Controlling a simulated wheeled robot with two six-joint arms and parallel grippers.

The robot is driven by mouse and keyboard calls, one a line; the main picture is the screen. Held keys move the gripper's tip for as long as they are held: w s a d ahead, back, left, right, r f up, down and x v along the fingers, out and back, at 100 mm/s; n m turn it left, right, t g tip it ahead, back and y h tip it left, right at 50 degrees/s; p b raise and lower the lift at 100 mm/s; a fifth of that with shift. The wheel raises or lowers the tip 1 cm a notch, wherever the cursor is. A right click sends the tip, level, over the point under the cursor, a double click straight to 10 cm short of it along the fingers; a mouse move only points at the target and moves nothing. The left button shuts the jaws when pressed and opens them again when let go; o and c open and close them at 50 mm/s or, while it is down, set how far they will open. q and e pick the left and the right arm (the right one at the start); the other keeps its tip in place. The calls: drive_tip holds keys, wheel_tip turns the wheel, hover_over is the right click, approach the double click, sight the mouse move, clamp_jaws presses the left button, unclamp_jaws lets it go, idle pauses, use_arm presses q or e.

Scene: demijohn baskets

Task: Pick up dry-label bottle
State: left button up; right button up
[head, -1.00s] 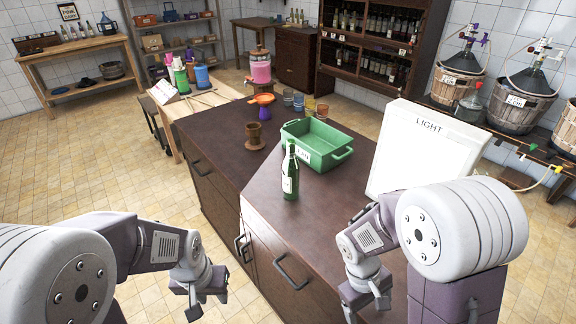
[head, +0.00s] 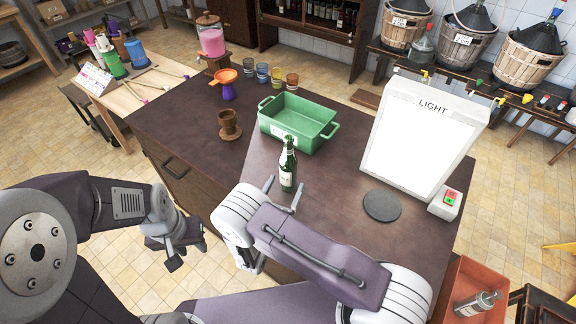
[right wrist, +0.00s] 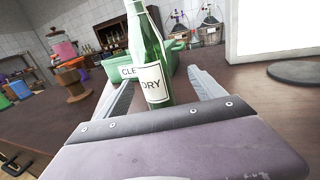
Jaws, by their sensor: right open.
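The green bottle (head: 288,166) stands upright on the dark counter, in front of the green tub. In the right wrist view the bottle (right wrist: 148,45) carries a white label reading DRY; its top is cut off. My right gripper (head: 284,186) is open, its two fingers reaching along either side of the bottle's lower part. In the right wrist view the bottle stands between the fingers of this gripper (right wrist: 162,76), with no clear contact. My left gripper (head: 174,246) hangs left of the counter, away from the bottle; its jaw gap is unclear.
The green tub (head: 297,122) stands just behind the bottle, its label partly hidden in the wrist view. A lit LIGHT panel (head: 418,142) and a dark disc (head: 382,206) are to the right.

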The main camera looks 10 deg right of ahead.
sight(289, 170)
drive_tip(key=w, duration=0.2)
drive_tip(key=shift+w+d+f, duration=0.1)
drive_tip(key=shift+w+d, duration=0.05)
drive_tip(key=shift+w, duration=0.15)
drive_tip(key=p+x, duration=0.2)
drive_tip(key=x, duration=0.2)
drive_tip(key=shift+w+d, duration=0.15)
drive_tip(key=shift+w, duration=0.3)
drive_tip(key=shift+s, duration=0.15)
drive_tip(key=c, duration=1.2)
use_arm(q)
drive_tip(key=shift+w+a+r, duration=0.15)
drive_tip(key=shift+r, duration=0.4)
drive_tip(key=shift+w+a+r, duration=0.1)
drive_tip(key=shift+w+r, duration=0.05)
drive_tip(key=shift+r, duration=0.35)
use_arm(e)
clamp_jaws()
